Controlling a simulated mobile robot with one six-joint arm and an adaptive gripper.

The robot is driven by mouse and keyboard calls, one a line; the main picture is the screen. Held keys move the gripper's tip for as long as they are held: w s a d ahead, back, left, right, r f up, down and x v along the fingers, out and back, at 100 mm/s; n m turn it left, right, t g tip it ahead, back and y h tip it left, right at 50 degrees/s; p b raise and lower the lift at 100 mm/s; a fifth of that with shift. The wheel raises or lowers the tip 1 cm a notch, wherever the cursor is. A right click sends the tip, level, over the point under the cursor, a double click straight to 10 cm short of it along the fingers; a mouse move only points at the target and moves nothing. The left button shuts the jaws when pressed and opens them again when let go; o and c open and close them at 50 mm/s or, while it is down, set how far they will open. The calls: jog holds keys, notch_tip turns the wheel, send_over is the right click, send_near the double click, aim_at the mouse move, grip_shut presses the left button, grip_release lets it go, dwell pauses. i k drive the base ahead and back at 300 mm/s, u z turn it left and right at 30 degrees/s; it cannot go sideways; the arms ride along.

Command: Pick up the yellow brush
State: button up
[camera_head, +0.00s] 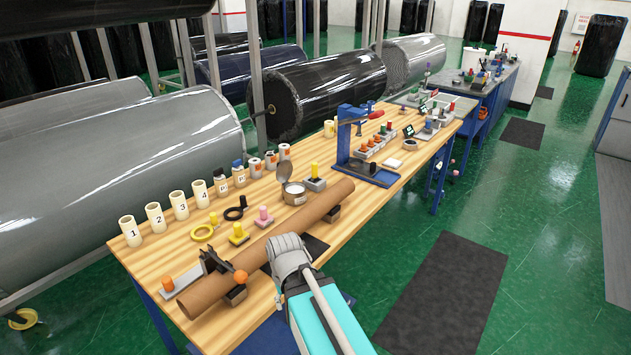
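Several small yellow-topped items stand on the wooden workbench (370,205), too small to tell surely which is the brush. One yellow upright piece (239,231) stands on a yellow base left of the middle. Another yellow upright handle (315,172) stands in a grey block farther back, behind the brown tube. A small yellow piece (213,218) is near the yellow ring. My arm comes in from the bottom; its grey end (289,252) is above the bench beside the brown tube, right of the first yellow piece. My fingers cannot be made out.
A long brown tube (270,240) lies diagonally across the bench front. A yellow ring (201,232), pink piece (263,217), open tin (292,191) and numbered cups (155,217) stand behind it. A blue press (352,145) stands farther right. Large wrapped rolls (115,175) line the back.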

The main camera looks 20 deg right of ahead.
aim_at(314, 177)
jog(key=k, duration=1.1)
jog(key=z, duration=0.5)
jog(key=i, duration=1.1)
jog(key=z, duration=0.5)
jog(key=i, duration=1.1)
jog(key=u, duration=0.45)
